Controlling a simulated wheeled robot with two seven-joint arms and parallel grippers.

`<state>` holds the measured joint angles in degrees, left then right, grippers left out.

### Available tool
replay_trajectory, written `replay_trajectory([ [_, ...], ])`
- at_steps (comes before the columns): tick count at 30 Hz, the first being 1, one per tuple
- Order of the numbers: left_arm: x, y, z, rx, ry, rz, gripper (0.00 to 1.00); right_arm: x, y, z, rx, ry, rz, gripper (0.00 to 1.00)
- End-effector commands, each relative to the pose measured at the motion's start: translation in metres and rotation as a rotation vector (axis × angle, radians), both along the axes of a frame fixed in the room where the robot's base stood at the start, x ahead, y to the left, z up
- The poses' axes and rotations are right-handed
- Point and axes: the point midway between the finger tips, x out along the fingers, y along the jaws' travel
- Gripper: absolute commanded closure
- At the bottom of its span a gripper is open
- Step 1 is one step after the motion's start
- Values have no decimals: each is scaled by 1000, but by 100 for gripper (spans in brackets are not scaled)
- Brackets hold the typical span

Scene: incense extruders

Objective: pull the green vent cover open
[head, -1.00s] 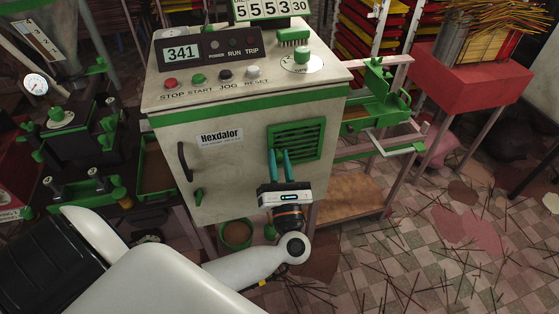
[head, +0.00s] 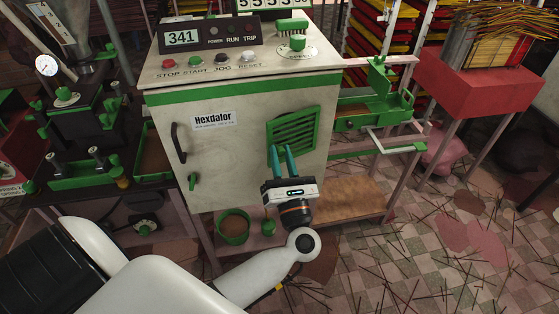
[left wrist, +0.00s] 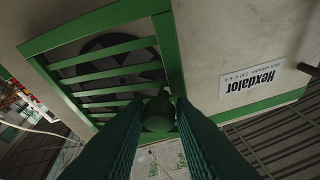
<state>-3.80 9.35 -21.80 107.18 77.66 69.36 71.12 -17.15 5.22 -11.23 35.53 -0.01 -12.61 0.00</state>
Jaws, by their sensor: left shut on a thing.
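The green slatted vent cover (head: 293,130) is on the right part of the cream cabinet front. Its left edge stands out from the panel and its slats slant against the cabinet's green band, so it is partly open. My left gripper (head: 283,149) reaches up to the cover's lower left part. In the left wrist view, its dark green fingers are shut on the cover's round green knob (left wrist: 158,114). A dark round fan shape (left wrist: 110,45) shows behind the slats. My right gripper is out of view.
The cabinet (head: 235,150) has a black handle (head: 178,143) and top buttons. A green tray rack (head: 375,110) juts out at right, with a wooden shelf (head: 345,190) below. Sticks litter the tiled floor at right.

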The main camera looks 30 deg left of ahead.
Motion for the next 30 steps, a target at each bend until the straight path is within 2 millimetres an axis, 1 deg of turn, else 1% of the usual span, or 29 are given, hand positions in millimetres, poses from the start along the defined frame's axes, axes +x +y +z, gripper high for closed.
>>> replay_trajectory([
  [1, 1, -5, -2, -1, 3, -18, 100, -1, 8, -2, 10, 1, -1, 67],
  [3, 2, -5, -1, 0, 3, -19, 100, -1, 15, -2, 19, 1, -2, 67],
  [9, 2, -6, 0, 0, 3, -21, 100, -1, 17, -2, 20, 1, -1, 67],
  [10, 2, -6, 0, 0, 3, -21, 75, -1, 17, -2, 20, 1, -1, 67],
  [13, 2, -6, 0, 0, 2, -20, 59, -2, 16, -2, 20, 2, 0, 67],
  [21, 1, -4, 0, 0, 3, -14, 59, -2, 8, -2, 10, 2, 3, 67],
  [26, 1, -3, 1, -1, 3, -12, 59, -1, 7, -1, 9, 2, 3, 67],
  [29, 1, -3, 9, -2, 2, -11, 59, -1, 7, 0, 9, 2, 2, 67],
  [30, 1, -3, 14, -4, 0, -12, 59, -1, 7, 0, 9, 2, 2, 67],
])
